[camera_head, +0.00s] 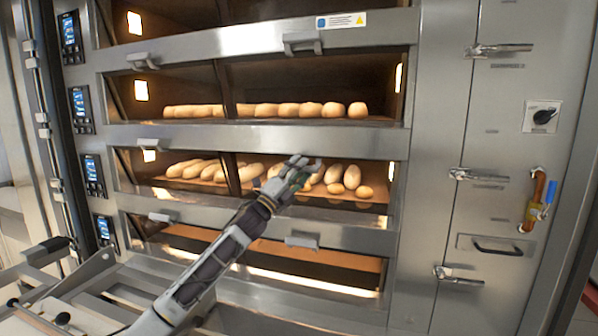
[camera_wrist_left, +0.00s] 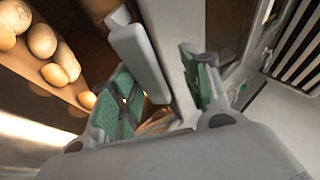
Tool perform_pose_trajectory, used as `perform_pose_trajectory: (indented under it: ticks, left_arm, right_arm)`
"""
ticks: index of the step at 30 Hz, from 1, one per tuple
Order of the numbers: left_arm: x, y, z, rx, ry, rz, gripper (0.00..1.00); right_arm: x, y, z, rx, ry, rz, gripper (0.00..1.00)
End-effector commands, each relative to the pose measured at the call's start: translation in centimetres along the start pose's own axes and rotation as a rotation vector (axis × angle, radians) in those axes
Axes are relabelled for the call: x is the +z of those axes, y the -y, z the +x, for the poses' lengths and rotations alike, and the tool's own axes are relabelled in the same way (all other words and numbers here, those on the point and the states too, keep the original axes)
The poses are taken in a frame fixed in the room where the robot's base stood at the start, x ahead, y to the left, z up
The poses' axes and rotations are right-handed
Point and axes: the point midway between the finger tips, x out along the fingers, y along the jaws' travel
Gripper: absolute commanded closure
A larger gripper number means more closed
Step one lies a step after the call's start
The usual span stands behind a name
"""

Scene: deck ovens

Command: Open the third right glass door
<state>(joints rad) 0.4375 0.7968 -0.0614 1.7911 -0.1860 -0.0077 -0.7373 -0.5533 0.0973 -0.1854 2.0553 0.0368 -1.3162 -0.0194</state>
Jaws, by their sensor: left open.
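The third deck's right glass door (camera_head: 258,181) looks closed, with bread rolls behind it. My left gripper (camera_head: 299,171) is in front of its upper part, near the metal bar above, and covers the spot where a handle would show. In the left wrist view, my left gripper (camera_wrist_left: 155,72) is open, its green pads apart. A light grey handle bar (camera_wrist_left: 138,58) shows just beyond and between the fingers, nearer the left pad. I cannot tell if they touch. My right gripper is not in view.
Other door handles are on the bars above (camera_head: 303,42) and below (camera_head: 302,240). Control panels (camera_head: 93,175) line the oven's left side. A steel cabinet with latches (camera_head: 478,175) stands at the right. A metal rack or cart (camera_head: 75,285) is at the lower left.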

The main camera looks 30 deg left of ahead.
Motion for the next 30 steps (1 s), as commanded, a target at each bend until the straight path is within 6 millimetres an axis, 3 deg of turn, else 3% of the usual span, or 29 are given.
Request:
perform_pose_trajectory:
  ticks: [13, 30]
  left_arm:
    - [0.0, 0.1, -0.6, -0.002, 0.0, 0.0, 0.54]
    - [-0.1, 0.0, -3.8, -0.001, -0.001, -0.001, 0.54]
  right_arm:
    - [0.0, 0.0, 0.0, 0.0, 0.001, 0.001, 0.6]
    - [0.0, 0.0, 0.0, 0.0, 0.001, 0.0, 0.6]
